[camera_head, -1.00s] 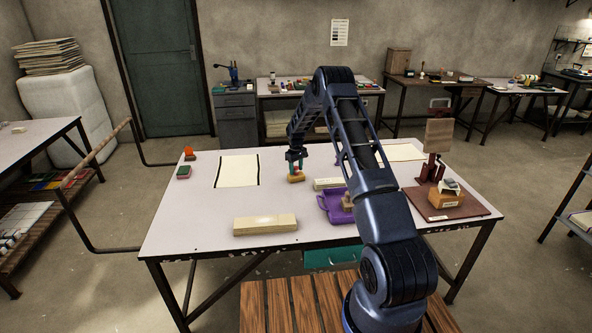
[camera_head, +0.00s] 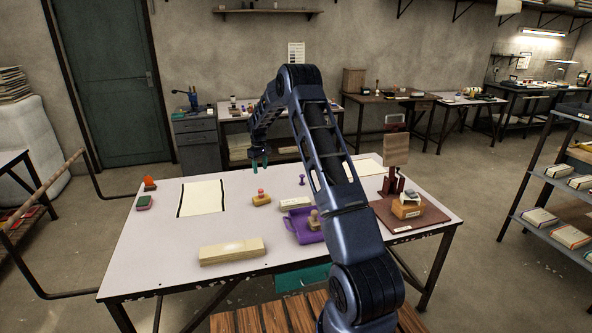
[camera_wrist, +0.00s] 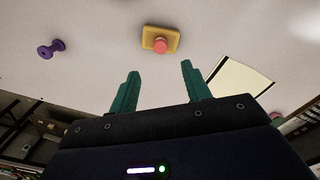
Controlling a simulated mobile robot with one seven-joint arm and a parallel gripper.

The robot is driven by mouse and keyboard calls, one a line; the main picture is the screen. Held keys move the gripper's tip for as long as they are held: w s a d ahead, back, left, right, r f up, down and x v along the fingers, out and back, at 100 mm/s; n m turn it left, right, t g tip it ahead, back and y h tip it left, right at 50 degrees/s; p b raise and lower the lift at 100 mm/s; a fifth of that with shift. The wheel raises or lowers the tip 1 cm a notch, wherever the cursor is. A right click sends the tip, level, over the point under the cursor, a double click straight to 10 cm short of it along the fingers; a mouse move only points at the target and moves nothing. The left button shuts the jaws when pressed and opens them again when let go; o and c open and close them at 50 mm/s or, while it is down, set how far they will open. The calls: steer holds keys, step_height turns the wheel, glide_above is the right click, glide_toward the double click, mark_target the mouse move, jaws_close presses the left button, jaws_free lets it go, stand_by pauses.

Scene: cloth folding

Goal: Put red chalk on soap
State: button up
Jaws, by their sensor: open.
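The red chalk (camera_head: 261,191) stands upright on the yellow soap (camera_head: 262,201) near the middle of the table. In the wrist view the red chalk (camera_wrist: 161,46) shows as a round end on the soap (camera_wrist: 147,34). My gripper (camera_head: 260,165) is above the table, beyond the soap in the head view, with its green fingers apart. In the wrist view my gripper (camera_wrist: 160,68) is open and empty, clear of the chalk and the soap.
A purple spool-shaped piece (camera_head: 302,180), a white block (camera_head: 293,204) and a purple tray (camera_head: 298,233) lie to the soap's right. A black-edged sheet (camera_head: 203,198) lies to its left. A long pale block (camera_head: 232,252) lies at the front.

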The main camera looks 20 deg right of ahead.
steer(key=s+d+r+m+t, duration=0.1)
steer(key=s+d+r+m, duration=0.15)
steer(key=s+r, duration=1.15)
steer(key=s+d+r+m+t, duration=0.1)
steer(key=s+d+r, duration=0.3)
steer(key=s+r, duration=1)
steer(key=s+d+m+t, duration=0.1)
steer(key=s, duration=1.5)
steer(key=s+d+m+t, duration=0.1)
steer(key=s+d+m, duration=0.1)
steer(key=s, duration=1.4)
steer(key=shift+s+r, duration=0.15)
steer(key=shift+s, duration=0.15)
steer(key=shift+d+m, duration=0.1)
steer(key=shift+m, duration=0.15)
